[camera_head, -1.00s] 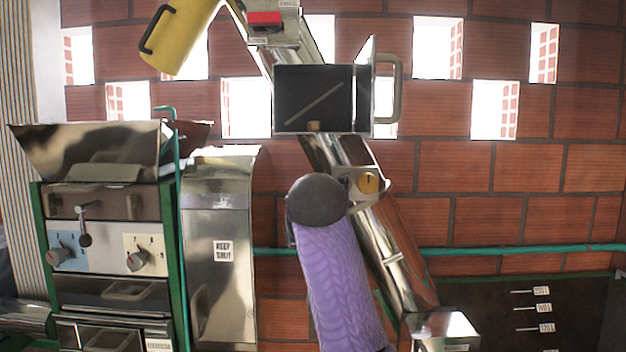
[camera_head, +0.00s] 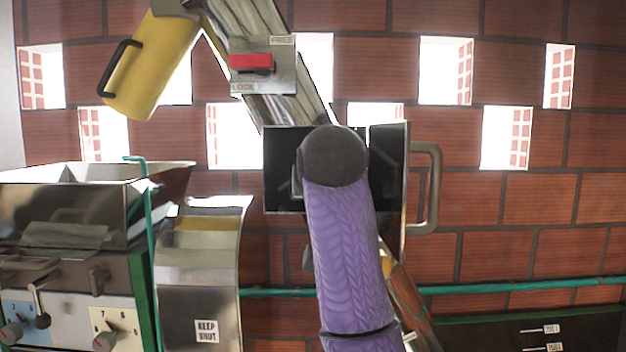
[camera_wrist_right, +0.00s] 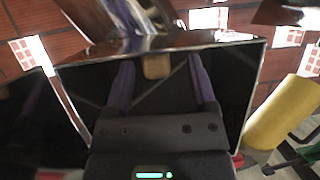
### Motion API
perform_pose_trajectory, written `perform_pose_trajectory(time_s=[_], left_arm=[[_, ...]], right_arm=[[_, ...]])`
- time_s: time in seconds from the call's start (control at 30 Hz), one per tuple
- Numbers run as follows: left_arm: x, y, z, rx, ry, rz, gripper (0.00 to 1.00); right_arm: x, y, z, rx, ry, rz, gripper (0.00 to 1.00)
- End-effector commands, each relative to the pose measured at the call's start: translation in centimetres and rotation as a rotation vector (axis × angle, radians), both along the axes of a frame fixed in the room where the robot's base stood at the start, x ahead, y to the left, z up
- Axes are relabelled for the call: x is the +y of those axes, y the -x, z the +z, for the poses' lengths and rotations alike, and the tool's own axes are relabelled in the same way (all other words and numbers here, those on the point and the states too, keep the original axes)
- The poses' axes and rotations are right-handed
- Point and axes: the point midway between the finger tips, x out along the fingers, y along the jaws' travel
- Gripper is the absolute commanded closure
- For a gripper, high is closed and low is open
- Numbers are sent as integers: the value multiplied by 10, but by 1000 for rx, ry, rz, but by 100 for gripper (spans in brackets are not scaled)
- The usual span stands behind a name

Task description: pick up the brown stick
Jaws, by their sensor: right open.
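A short tan-brown piece (camera_wrist_right: 157,66), which looks like the brown stick, shows inside an open dark metal box (camera_wrist_right: 240,85) in the right wrist view. My right gripper (camera_wrist_right: 161,73) is open, its two purple fingers reaching into the box. The brown piece appears between the fingertips, and I see no contact. In the head view my purple right arm covers the middle of the box (camera_head: 283,175) and hides the stick and my fingers. My left gripper is not in view.
The box's open door with a grey handle (camera_head: 430,190) stands at its right. A slanted metal chute with a red lock switch (camera_head: 250,62) rises above. A yellow container (camera_head: 150,65) hangs at upper left. A machine with knobs (camera_head: 70,270) stands at lower left.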

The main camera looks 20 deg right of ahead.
Motion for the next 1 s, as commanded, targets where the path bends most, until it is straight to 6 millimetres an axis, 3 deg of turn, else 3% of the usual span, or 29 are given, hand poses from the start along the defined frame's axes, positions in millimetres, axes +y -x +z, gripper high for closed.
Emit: perform_pose_trajectory(time_s=[0.07,0.3,0.67,1.0], left_arm=[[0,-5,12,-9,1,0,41],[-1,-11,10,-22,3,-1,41],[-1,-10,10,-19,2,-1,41],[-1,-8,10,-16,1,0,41]], right_arm=[[-2,-10,0,2,1,0,28],[-2,-15,-6,0,1,1,28],[-2,-14,-6,0,1,1,100],[-2,-14,-5,-1,1,1,100]])
